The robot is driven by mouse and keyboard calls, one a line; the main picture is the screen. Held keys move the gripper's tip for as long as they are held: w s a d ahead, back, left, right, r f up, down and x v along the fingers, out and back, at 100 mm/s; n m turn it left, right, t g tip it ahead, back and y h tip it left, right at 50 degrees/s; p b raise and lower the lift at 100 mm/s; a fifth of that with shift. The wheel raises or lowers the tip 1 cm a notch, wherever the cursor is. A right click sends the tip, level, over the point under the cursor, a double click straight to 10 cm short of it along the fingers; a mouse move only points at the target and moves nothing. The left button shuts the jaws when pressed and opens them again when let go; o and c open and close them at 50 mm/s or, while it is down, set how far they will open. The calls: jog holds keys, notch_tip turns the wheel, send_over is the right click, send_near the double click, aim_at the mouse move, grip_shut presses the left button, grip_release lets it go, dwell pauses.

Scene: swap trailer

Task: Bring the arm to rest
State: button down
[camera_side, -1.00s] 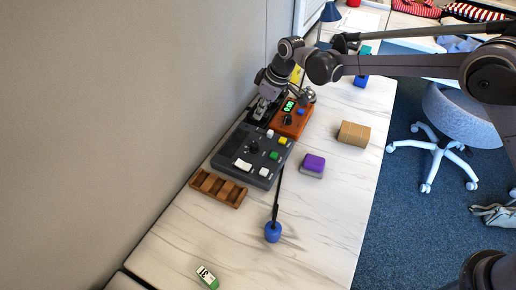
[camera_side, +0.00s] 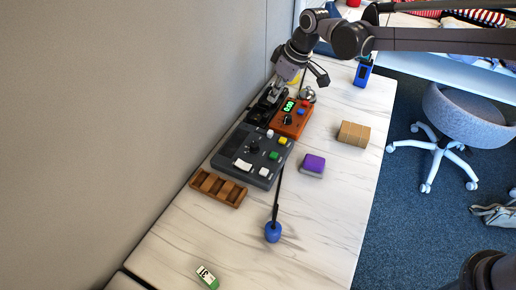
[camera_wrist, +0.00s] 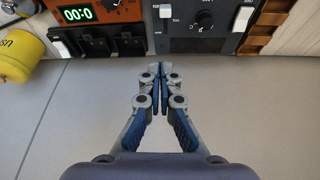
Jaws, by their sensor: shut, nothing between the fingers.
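My gripper (camera_side: 277,88) is over the back edge of the desk, near the wall, in the side view. In the wrist view my gripper (camera_wrist: 159,70) has its fingertips together with nothing between them. The fingertips point toward the dark grey control panel (camera_wrist: 191,45), seen from above. The control panel also shows in the side view (camera_side: 231,148), with several white, green and yellow buttons and a knob. An orange timer box (camera_side: 287,122) with a lit green display stands behind it. The timer's display (camera_wrist: 77,15) reads 00:0 in the wrist view.
A black device (camera_side: 263,106) lies close below the gripper. A yellow object (camera_wrist: 20,57) is at left. The grey wall runs along the desk.

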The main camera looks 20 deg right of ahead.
jog(key=s+d+r+m+t+h, duration=0.1)
jog(key=s+d+r+m, duration=0.1)
jog(key=s+d+r, duration=0.4)
jog(key=s+d+r+m+t, duration=0.15)
jog(key=s+d+r, duration=0.25)
jog(key=s+d, duration=0.45)
jog(key=s+d+f+m+t, duration=0.1)
jog(key=s+d+f+m, duration=0.1)
jog(key=s+d, duration=0.2)
jog(key=s+d+f+m+h, duration=0.1)
jog(key=s+d+f+m, duration=0.2)
jog(key=s, duration=0.8)
jog(key=shift+s+d+t+h, duration=0.15)
jog(key=shift+d+t+h, duration=0.2)
jog(key=shift+d, duration=0.45)
